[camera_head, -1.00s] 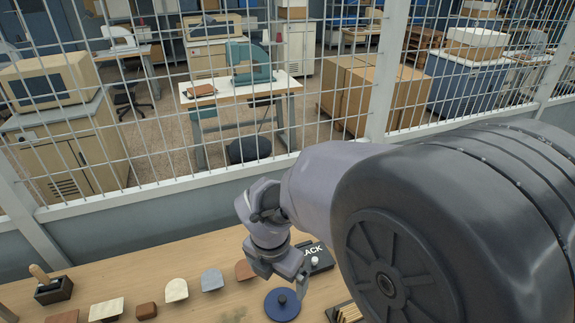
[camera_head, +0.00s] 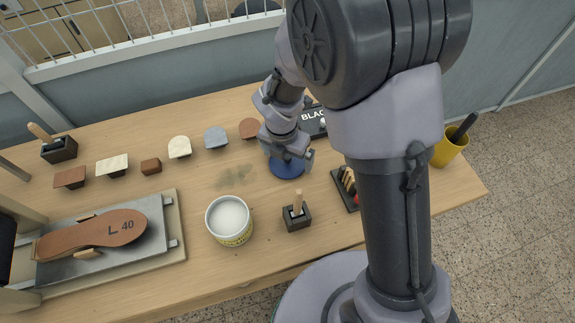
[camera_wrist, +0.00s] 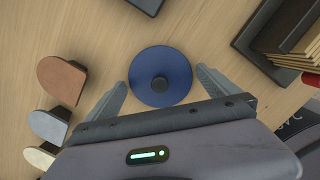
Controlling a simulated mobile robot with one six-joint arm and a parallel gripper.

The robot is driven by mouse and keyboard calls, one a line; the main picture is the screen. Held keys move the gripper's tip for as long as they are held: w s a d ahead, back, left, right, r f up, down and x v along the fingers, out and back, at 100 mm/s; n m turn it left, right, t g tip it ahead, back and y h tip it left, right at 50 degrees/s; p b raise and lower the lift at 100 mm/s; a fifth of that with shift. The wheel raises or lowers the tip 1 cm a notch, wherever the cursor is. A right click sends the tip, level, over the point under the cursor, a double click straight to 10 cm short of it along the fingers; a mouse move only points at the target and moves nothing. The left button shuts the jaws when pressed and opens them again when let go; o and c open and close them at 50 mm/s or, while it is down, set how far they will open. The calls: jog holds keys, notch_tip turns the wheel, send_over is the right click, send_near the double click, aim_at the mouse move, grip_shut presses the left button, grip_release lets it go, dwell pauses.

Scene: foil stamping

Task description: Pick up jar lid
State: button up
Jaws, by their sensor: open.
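My gripper (camera_wrist: 162,86) is open, with one finger on each side of the lid's near part in the wrist view. I cannot tell its height above the lid. In the head view my gripper (camera_head: 289,158) is over the lid. An open white jar (camera_head: 229,218) with a yellow label stands in front and to the left.
Several leather sample pieces (camera_head: 179,147) stand in a row to the left. A BLACK-labelled box (camera_head: 313,119) is behind the lid. A dark rack (camera_head: 346,190) is to the right, and a small holder (camera_head: 296,218) is in front. A yellow cup (camera_head: 449,147) stands far right.

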jog(key=shift+f, duration=0.25)
